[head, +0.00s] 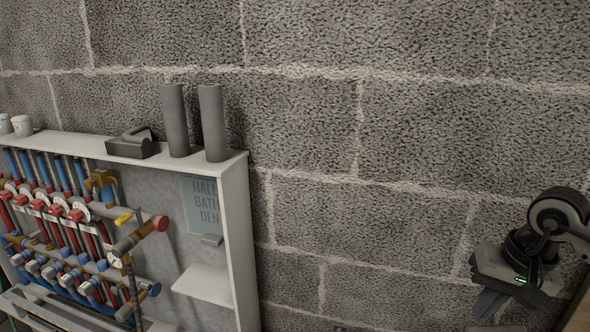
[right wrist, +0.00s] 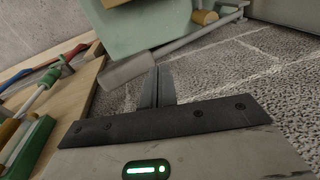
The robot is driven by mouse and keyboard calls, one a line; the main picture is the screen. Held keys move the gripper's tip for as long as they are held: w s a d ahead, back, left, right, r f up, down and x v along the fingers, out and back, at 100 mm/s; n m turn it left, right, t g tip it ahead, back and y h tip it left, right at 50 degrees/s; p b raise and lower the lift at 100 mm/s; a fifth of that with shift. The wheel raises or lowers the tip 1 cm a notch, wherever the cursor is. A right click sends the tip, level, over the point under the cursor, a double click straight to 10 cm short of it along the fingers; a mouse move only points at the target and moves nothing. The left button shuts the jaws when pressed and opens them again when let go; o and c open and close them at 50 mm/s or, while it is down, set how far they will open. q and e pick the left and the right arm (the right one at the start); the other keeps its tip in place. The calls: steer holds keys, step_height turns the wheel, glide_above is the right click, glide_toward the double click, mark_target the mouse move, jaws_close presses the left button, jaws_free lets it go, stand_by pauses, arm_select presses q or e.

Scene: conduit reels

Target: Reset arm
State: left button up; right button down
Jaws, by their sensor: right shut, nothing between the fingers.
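My right gripper (head: 487,306) is at the lower right of the head view, in front of the block wall and well to the right of the manifold cabinet (head: 238,215). In the right wrist view its two fingers (right wrist: 157,76) are together with nothing between them. Their tips appear near the end of a grey cylindrical piece (right wrist: 128,70); I cannot tell whether they touch it. My left gripper is not in view.
Two grey tubes (head: 176,122) and a dark grey block (head: 131,147) stand on the cabinet top. The right wrist view shows a wooden surface (right wrist: 78,95) with coloured tools at left and a pale green container (right wrist: 150,28). Open space lies between cabinet and gripper.

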steer(key=s+a+m+g+y+p, duration=0.1)
steer(key=s+a+m+y, duration=0.4)
steer(key=a, duration=0.6)
steer(key=a+m+y, duration=0.3)
steer(key=a+y, duration=0.3)
steer(key=a, duration=0.5)
steer(key=a+r+m+t+y+p, duration=0.1)
steer(key=a+r+m+t+y, duration=0.3)
steer(key=m, duration=0.6)
steer(key=r+m+t+y, duration=0.2)
steer(key=m+t, duration=0.3)
steer(key=m, duration=0.5)
steer(key=w+d+f+m+t+h, duration=0.1)
steer(key=d+f+m+t+h, duration=0.2)
steer(key=m, duration=0.7)
steer(key=w+d+f+m+t+h, duration=0.1)
steer(key=f+m+t+h, duration=0.1)
steer(key=m+t+h, duration=0.5)
steer(key=s+d+f+m+g+h+p, duration=0.1)
steer(key=s+d+f+m+g+h, duration=0.1)
steer(key=s+f+m+g, duration=0.2)
steer(key=s+d+f+m+g+h, duration=0.2)
steer(key=s+f+m, duration=0.4)
steer(key=f+m, duration=0.5)
steer(key=m+g+h, duration=0.1)
steer(key=m+g, duration=0.1)
steer(key=m, duration=0.3)
steer(key=shift+d+f+m+g+p, duration=0.15)
steer(key=shift+f+m+g+p, duration=0.05)
steer(key=shift+m+g+p, duration=0.2)
